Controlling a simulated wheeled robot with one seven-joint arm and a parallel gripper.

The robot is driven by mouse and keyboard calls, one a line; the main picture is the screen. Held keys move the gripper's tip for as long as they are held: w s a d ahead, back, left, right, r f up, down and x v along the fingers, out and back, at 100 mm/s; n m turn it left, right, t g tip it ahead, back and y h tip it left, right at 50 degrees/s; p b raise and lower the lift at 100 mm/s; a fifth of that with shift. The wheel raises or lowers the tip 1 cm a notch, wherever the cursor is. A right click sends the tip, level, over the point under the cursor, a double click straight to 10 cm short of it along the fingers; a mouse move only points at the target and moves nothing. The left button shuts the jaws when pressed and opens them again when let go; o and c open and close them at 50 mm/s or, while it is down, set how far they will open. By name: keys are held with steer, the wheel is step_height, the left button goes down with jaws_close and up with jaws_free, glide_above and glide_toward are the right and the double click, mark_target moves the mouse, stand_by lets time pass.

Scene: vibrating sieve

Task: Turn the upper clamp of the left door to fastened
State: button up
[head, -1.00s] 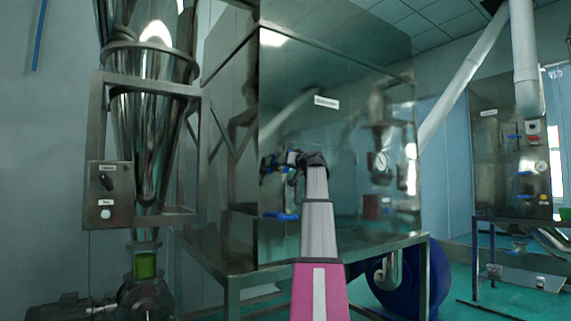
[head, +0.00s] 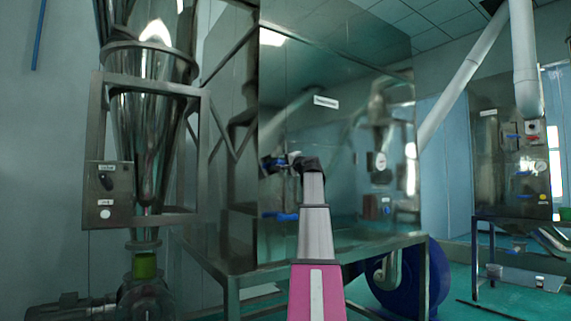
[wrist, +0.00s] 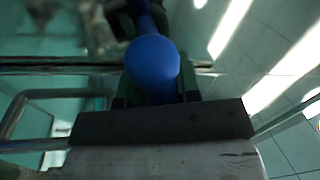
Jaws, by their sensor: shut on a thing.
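The door (head: 340,200) is a shiny metal panel on the front of the steel cabinet. The upper clamp (head: 267,164) is at its left edge, small and partly covered by my gripper (head: 291,161). In the wrist view the clamp's rounded blue handle (wrist: 152,66) sits between the two dark fingers of my gripper (wrist: 154,90). The gripper is shut on this handle. The clamp's pivot is dark and blurred beyond the handle. The lower clamp (head: 282,216), with a blue handle lying roughly level, is further down the same edge.
A steel hopper (head: 150,130) and a switch box (head: 108,195) stand to the left. A blue round housing (head: 432,280) is below the cabinet at right. Another machine (head: 508,165) stands further right. The door mirrors the room.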

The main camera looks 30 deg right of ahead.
steer(key=m, duration=0.2)
steer(key=m+h, duration=0.1)
steer(key=m, duration=0.2)
steer(key=shift+r+t, duration=0.2)
steer(key=shift+t, duration=0.1)
steer(key=shift+d+r+m+h, duration=0.1)
steer(key=shift+m+h, duration=0.2)
steer(key=shift+h, duration=0.1)
steer(key=o, duration=0.8)
steer(key=shift+s, duration=0.1)
